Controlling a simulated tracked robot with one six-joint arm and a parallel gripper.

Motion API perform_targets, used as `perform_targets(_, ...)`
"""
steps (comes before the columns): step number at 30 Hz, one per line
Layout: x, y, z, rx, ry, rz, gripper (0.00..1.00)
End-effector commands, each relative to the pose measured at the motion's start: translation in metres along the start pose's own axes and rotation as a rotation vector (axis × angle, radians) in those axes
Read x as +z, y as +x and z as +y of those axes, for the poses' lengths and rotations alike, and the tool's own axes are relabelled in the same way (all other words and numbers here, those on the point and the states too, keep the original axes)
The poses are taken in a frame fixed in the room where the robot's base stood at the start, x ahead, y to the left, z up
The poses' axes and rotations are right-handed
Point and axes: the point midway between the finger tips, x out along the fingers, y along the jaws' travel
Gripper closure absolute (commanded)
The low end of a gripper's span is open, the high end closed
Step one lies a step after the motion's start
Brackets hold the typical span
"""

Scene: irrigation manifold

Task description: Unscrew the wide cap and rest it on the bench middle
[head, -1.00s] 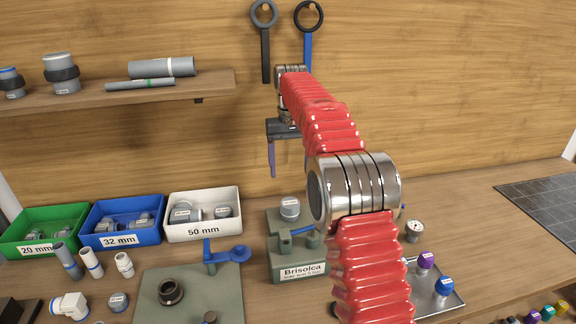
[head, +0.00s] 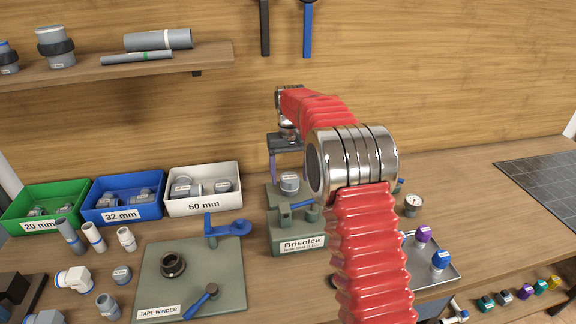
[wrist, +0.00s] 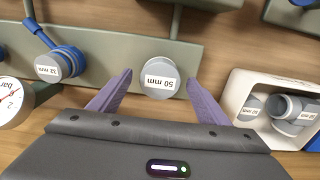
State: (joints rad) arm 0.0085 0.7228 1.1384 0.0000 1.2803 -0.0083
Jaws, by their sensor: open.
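The wide cap, grey with a white 50 mm label, sits on a grey-green block behind the Brisolca block in the head view (head: 289,182). It also shows in the wrist view (wrist: 158,79), between and just beyond my fingertips. My gripper (wrist: 160,86) is open and empty, with its two purple fingers spread to either side of the cap. In the head view one finger shows just above and left of the cap. A smaller 32 mm cap (wrist: 70,64) with a blue strap is left of it in the wrist view. The wooden bench (head: 470,190) is partly hidden by my arm.
The Brisolca block (head: 300,243) stands in front of the cap. The white 50 mm bin (head: 203,205) is to its left, also close by my right finger in the wrist view. A gauge (head: 412,204) and a metal tray (head: 452,268) are to the right.

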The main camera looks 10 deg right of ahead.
Motion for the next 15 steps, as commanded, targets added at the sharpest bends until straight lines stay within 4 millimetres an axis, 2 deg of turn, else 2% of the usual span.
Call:
perform_targets(4,0.0006,0.0083,-0.0002,0.0,0.0,-0.001,0.3)
perform_targets(12,0.0003,0.0093,-0.0004,0.0,-0.001,0.0,0.3)
perform_targets(15,0.0003,0.0092,-0.0004,0.0,-0.001,0.0,0.35)
